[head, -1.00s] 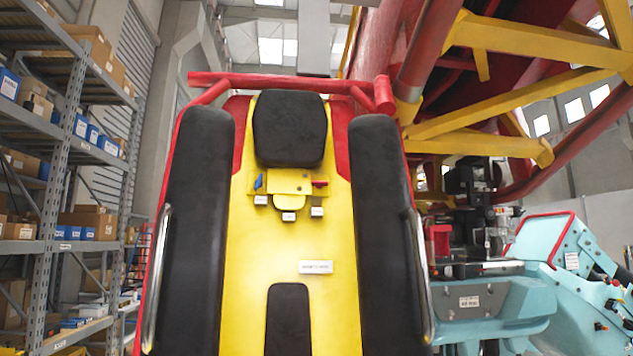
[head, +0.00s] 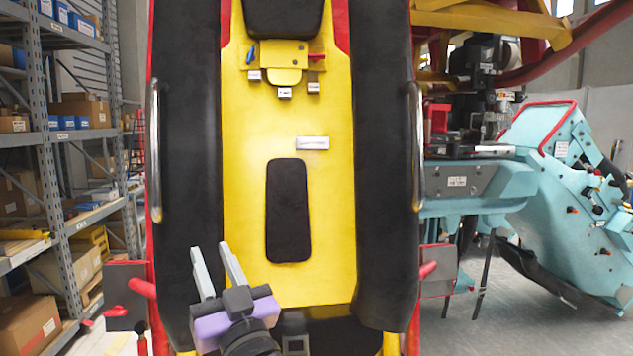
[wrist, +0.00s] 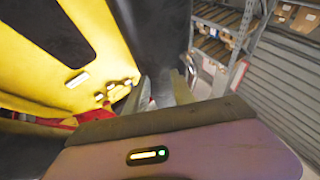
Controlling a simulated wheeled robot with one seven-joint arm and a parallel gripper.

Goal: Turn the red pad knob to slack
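A small red lever (head: 317,57) sits at the right end of a yellow bracket (head: 284,58) high on the yellow seat back. A red knob (head: 115,311) shows on a dark plate at the lower left. I cannot tell which is the red pad knob. My gripper (head: 210,248) is low in the head view, in front of the left black pad. Its two grey fingers point up and stand apart, with nothing between them. In the wrist view, my gripper (wrist: 163,88) also shows spread fingers.
A blue lever (head: 251,52) is at the bracket's left end, with white labels below. Long black pads with chrome bars (head: 416,145) flank the seat. A teal machine (head: 560,190) stands right, loaded shelving (head: 55,175) left. Space before the seat back is clear.

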